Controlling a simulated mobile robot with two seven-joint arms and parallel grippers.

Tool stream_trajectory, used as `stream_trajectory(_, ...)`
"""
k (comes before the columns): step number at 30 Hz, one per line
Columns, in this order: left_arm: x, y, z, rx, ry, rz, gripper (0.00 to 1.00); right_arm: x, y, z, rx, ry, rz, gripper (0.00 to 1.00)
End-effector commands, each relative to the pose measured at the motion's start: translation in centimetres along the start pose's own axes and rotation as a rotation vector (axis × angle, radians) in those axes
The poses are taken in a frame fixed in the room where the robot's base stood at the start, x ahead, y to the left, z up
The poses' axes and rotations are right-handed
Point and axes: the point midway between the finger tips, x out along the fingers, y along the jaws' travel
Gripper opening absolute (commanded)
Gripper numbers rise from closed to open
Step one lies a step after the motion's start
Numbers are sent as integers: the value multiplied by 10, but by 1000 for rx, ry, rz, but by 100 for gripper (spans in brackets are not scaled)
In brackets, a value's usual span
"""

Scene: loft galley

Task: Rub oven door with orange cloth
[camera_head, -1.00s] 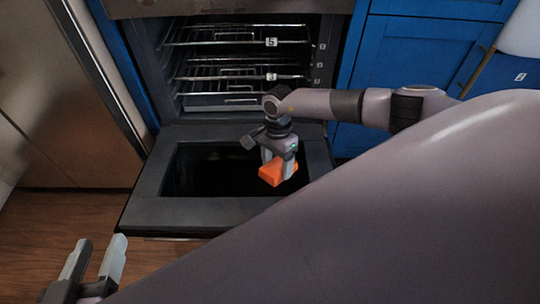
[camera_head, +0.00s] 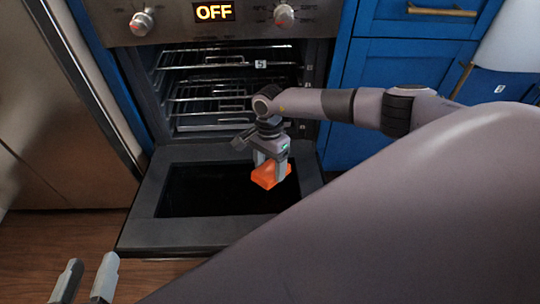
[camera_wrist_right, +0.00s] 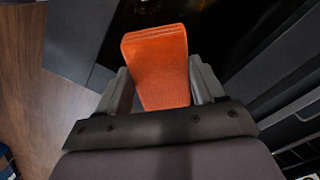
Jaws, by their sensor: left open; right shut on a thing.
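The oven door (camera_head: 180,236) is folded down open, its dark glass panel facing up inside a grey frame. My right gripper (camera_head: 271,172) is shut on the orange cloth (camera_head: 268,177), over the right part of the door's glass. In the right wrist view the folded orange cloth (camera_wrist_right: 157,65) sits between the two fingers, with the door's glass (camera_wrist_right: 222,30) behind it. I cannot tell whether the cloth touches the glass. My left gripper (camera_head: 86,280) is open and empty at the lower left, above the floor.
The oven cavity with wire racks (camera_head: 215,92) is open behind the door. Its panel with knobs reads OFF (camera_head: 214,12). Blue cabinets (camera_head: 400,75) stand right, a steel appliance (camera_head: 60,120) left. Wooden floor (camera_head: 60,235) is clear at the left.

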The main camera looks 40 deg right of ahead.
Motion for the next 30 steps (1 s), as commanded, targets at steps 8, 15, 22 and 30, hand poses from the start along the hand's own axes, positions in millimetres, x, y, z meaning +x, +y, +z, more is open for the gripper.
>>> stream_trajectory(8, 0, 0, 0, 0, 0, 0, 51, -1, 0, 0, 0, 0, 0, 44)
stream_trajectory(15, -2, 1, -10, 0, 0, 0, 51, -17, 0, 0, 0, 1, -3, 44)
stream_trajectory(22, -4, 2, -17, 0, 0, 0, 51, -32, 0, 0, 0, 1, 0, 44)
stream_trajectory(30, -4, 2, -16, 0, 0, 0, 51, -31, 0, 0, 0, 0, 0, 44)
